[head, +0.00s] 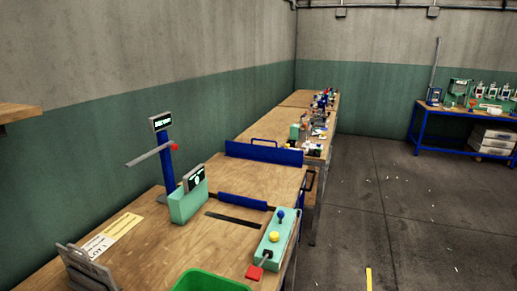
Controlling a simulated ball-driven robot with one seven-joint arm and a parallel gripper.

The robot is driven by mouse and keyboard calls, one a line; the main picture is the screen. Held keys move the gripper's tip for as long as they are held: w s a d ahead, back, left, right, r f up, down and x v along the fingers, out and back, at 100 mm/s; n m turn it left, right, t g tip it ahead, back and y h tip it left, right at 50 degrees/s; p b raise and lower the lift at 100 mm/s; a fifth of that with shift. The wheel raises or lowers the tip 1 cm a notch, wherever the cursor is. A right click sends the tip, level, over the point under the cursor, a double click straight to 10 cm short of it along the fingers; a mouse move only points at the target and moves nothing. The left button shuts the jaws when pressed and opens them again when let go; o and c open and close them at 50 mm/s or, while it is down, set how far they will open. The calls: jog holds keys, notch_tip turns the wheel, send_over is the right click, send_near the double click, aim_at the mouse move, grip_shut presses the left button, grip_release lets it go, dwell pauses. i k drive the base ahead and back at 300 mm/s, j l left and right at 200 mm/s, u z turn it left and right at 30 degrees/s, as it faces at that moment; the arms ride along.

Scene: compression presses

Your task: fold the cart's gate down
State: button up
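A cart with a wooden top (262,179) stands against the far end of the near workbench. A long blue panel (264,152) stands upright along its far side, with a thin blue handle behind it. A lower, shorter blue panel (243,201) stands upright along the cart's near edge, facing the bench. I cannot tell for certain which panel is the gate. A dark handle (309,180) shows at the cart's right side. My gripper is not in view.
The near bench (145,238) carries a blue-posted press (167,165), a mint box with a display (188,202), a mint control box with knobs (275,238), a green bin (208,281) and grey plates (85,268). A cluttered bench lies beyond the cart. Floor (385,210) at right is open.

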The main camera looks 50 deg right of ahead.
aim_at(250, 150)
jog(key=i+l, duration=0.1)
jog(key=l, duration=0.25)
jog(key=i+l, duration=0.1)
jog(key=l, duration=0.2)
jog(key=i+l, duration=0.15)
jog(key=l, duration=0.2)
jog(key=i+l, duration=0.1)
jog(key=l, duration=0.2)
